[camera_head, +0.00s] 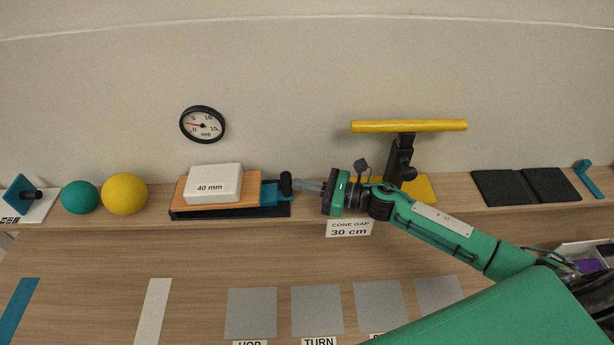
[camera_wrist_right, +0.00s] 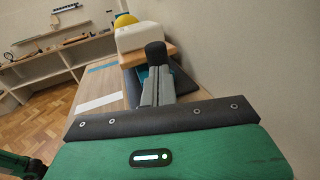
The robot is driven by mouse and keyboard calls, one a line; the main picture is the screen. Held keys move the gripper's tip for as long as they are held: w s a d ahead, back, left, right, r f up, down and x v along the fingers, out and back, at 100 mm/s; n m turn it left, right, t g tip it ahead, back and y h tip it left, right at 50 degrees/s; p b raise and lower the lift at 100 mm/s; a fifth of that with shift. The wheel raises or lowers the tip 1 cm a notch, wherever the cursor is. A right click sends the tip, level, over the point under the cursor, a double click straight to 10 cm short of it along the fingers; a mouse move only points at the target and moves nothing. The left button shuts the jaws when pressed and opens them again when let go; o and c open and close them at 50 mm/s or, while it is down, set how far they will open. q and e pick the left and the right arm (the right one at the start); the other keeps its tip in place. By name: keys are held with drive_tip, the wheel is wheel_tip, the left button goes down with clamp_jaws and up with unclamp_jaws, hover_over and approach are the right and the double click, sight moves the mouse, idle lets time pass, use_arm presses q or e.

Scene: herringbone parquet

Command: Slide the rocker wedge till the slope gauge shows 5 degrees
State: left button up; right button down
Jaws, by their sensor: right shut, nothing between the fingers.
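The teal rocker wedge (camera_head: 270,194) sits on a black base, partly under a wooden board (camera_head: 181,192). Its upright black knob (camera_head: 286,182) stands at the right end and also shows in the right wrist view (camera_wrist_right: 155,52). A white block (camera_head: 214,184) marked 40 mm lies on the board. The round slope gauge (camera_head: 203,124) hangs on the wall, its red needle pointing left between 0 and 5. My right gripper (camera_head: 300,185) is shut and empty, its tips right beside the knob on its right side; I cannot tell whether they touch. My left gripper is not in view.
Teal (camera_head: 80,197) and yellow (camera_head: 124,194) balls sit left of the board. A yellow-topped stand (camera_head: 408,126) rises behind my right forearm. A black folded mat (camera_head: 525,187) lies to the right. Grey squares (camera_head: 251,314) lie on the lower front surface.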

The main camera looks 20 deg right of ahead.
drive_tip(key=shift+s+a, duration=0.1)
drive_tip(key=shift+w+a+f+b, duration=0.1)
drive_tip(key=shift+w+a+b, duration=0.15)
drive_tip(key=shift+a+b, duration=0.25)
drive_tip(key=shift+a, duration=0.1)
drive_tip(key=shift+w+a+r, duration=0.1)
drive_tip(key=shift+w+r, duration=0.05)
drive_tip(key=shift+r, duration=0.05)
drive_tip(key=shift+f, duration=0.1)
